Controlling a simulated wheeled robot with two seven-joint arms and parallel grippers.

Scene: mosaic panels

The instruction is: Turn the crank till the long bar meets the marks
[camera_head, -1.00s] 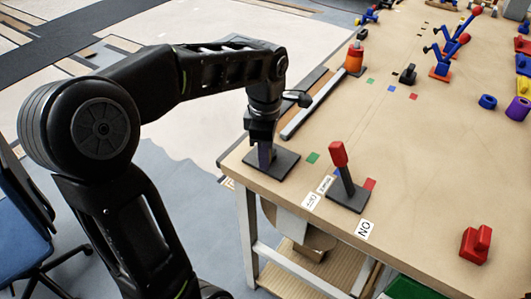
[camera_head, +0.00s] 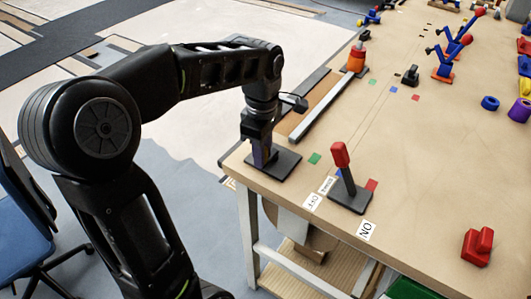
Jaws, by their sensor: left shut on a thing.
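My left gripper (camera_head: 259,150) is shut on the crank, whose purplish upright part (camera_head: 263,155) shows between the fingers. The crank stands on a dark square plate (camera_head: 286,164) at the near left corner of the table, and the gripper hides most of it. The long bar (camera_head: 322,107) is pale grey and lies along the left edge. Near it are green (camera_head: 315,158), blue (camera_head: 337,173) and red (camera_head: 372,185) marks; farther back are green (camera_head: 373,82), blue (camera_head: 393,88) and red (camera_head: 415,97) marks. The bar lies left of both green marks, apart from them. My right gripper is out of view.
A red-tipped lever (camera_head: 343,165) stands on a dark plate right of the crank, beside an ON label (camera_head: 366,230). An orange object (camera_head: 356,57) stands by the bar's far end. A red block (camera_head: 478,247) sits at the near right. The table's middle is mostly clear.

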